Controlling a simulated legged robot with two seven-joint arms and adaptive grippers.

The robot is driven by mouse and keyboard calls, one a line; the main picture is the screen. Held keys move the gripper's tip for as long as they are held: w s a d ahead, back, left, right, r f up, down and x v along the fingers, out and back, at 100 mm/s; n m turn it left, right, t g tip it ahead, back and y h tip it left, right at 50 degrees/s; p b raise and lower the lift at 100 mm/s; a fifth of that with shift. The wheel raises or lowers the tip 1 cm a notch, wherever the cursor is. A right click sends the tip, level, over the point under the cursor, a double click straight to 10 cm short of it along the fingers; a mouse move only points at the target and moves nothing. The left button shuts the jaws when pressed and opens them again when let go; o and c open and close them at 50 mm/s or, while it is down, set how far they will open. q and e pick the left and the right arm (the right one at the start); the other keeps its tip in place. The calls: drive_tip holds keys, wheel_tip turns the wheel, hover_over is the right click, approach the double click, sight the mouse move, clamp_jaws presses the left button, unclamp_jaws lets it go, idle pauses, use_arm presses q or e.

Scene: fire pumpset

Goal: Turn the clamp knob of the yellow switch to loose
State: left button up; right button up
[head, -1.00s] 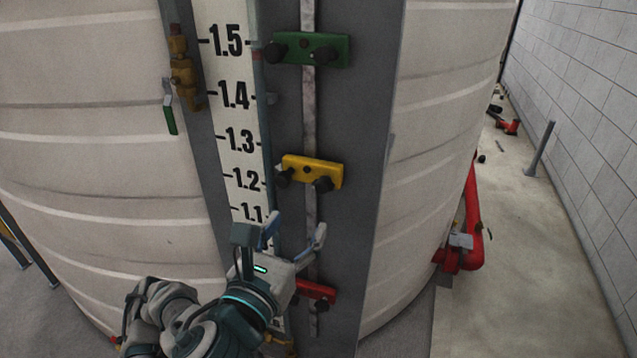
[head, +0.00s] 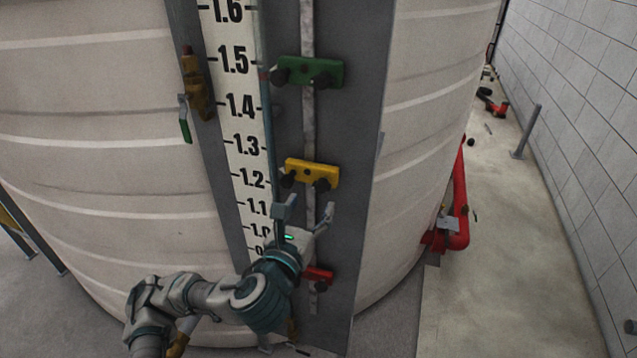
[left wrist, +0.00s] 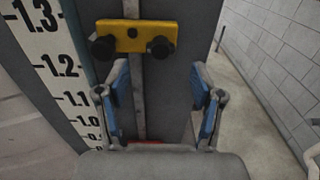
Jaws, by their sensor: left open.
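The yellow switch (head: 312,173) is a yellow block on a vertical strip, with two dark knobs on its lower part, a left knob (head: 288,180) and a right knob (head: 322,184). The left wrist view shows the yellow switch (left wrist: 136,36) ahead of the fingers, with its left knob (left wrist: 103,48) and right knob (left wrist: 160,47). My left gripper (head: 307,210) is open and empty, just below the yellow switch, its fingers pointing up and apart from the knobs. Its blue-padded fingers also show in the left wrist view (left wrist: 163,90). My right gripper is not in view.
A green switch (head: 311,71) sits above and a red switch (head: 318,274) below on the same strip. A white scale (head: 240,120) and a green-handled valve (head: 190,100) are to the left. Red pipe (head: 460,210) stands at right of the tank.

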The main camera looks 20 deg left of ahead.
sight(320, 189)
use_arm(q)
drive_tip(key=shift+w, duration=0.8)
drive_tip(key=w, duration=0.4)
drive_tip(key=shift+w+d+f, duration=0.1)
drive_tip(key=shift+w, duration=0.3)
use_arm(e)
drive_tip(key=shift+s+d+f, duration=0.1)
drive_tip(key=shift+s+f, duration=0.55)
use_arm(q)
drive_tip(key=c, duration=1.2)
